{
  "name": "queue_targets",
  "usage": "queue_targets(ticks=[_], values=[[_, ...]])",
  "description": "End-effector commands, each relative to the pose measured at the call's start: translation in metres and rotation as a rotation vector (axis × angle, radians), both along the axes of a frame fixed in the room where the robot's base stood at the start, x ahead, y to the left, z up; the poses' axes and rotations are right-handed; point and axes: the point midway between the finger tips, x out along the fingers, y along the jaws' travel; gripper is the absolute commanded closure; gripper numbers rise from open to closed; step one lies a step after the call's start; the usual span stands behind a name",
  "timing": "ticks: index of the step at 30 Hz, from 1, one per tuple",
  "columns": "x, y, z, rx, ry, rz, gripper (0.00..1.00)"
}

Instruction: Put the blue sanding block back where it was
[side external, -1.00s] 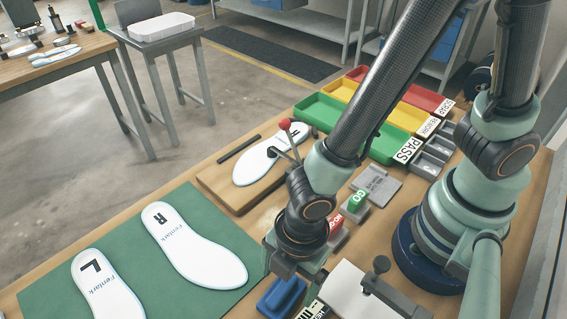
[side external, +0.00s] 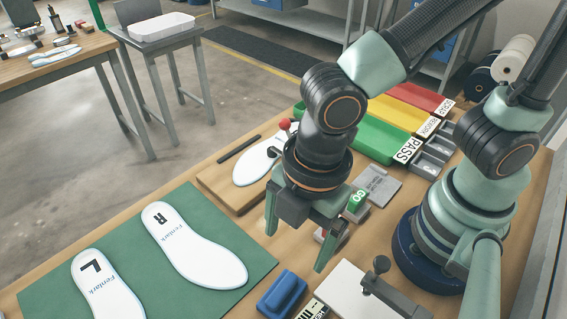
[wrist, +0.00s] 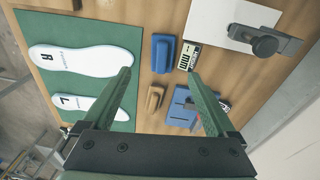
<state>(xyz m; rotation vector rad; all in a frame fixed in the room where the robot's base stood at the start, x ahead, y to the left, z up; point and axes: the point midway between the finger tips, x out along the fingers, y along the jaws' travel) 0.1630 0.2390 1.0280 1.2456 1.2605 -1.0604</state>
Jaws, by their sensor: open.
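The blue sanding block (side external: 281,293) lies on the wooden bench, just right of the green mat. It also shows in the wrist view (wrist: 163,53), beside a small printed label. My gripper (side external: 295,250) is open and empty above the bench, with its fingers pointing down and apart from the block. In the wrist view the block sits beyond and between my open fingertips (wrist: 159,74).
The green mat (side external: 225,223) holds two white insoles. A tan block (wrist: 154,98) and a blue holder (wrist: 182,118) lie near the blue block. A white plate with a dark clamp (side external: 381,265) stands at right. Coloured trays (side external: 385,143) are behind.

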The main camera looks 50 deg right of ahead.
Motion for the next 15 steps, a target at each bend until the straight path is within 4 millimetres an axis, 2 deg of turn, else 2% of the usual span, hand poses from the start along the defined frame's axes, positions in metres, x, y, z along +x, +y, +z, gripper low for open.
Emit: queue_targets(ticks=[5, 9, 12, 15], values=[[0.044, -0.031, 0.024, 0.068, -0.034, -0.299, 0.08], [0.086, -0.082, 0.050, 0.152, -0.082, -0.672, 0.08], [0.107, -0.123, 0.069, 0.214, -0.122, -0.938, 0.08], [0.119, -0.165, 0.086, 0.273, -0.165, -1.181, 0.08]])
